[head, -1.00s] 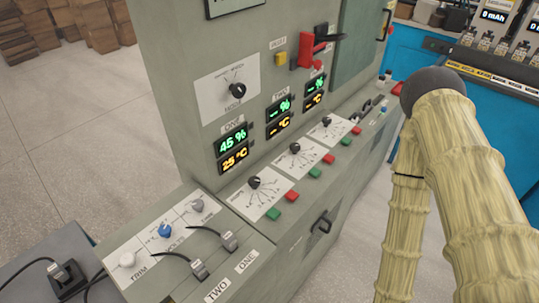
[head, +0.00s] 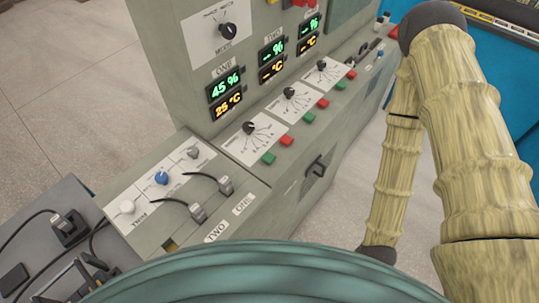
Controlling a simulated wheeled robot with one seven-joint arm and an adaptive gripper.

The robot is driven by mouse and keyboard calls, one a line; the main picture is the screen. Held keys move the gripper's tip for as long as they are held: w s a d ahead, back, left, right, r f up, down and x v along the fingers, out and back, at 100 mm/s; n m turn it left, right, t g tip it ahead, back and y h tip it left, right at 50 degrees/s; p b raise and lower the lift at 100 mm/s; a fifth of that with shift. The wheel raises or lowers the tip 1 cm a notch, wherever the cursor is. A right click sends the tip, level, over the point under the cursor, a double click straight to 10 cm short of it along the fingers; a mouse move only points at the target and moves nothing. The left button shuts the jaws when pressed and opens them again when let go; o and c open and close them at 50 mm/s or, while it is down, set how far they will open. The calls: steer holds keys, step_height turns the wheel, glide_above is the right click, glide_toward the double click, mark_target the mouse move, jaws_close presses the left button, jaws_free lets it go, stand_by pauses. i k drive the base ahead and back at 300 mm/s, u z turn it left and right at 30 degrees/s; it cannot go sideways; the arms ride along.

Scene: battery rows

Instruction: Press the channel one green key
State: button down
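The channel one green key (head: 268,158) is a small square button on the grey console's sloped ledge, in the nearest dial group. A red key (head: 286,140) sits just beyond it to the right. The channel one black dial (head: 249,128) is up and left of the key, on a white scale plate. The display marked ONE (head: 225,84) above reads 45 % and 25 °C. The key is unobstructed. My tan arm is at the right, well apart from the key. My gripper is not visible in the head view.
Farther along the ledge are another green key (head: 309,118) and red key (head: 323,103), beside another dial (head: 290,92). A lower panel with a blue knob (head: 161,178) and cable plugs juts out at left. A black handle (head: 317,168) protrudes from the console front. A blue cabinet stands behind my arm.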

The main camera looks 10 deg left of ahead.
mark_target(268, 157)
steer(key=u, duration=0.1)
steer(key=k, duration=1.3)
steer(key=u, duration=0.45)
steer(key=i, duration=0.5)
steer(key=u, duration=0.05)
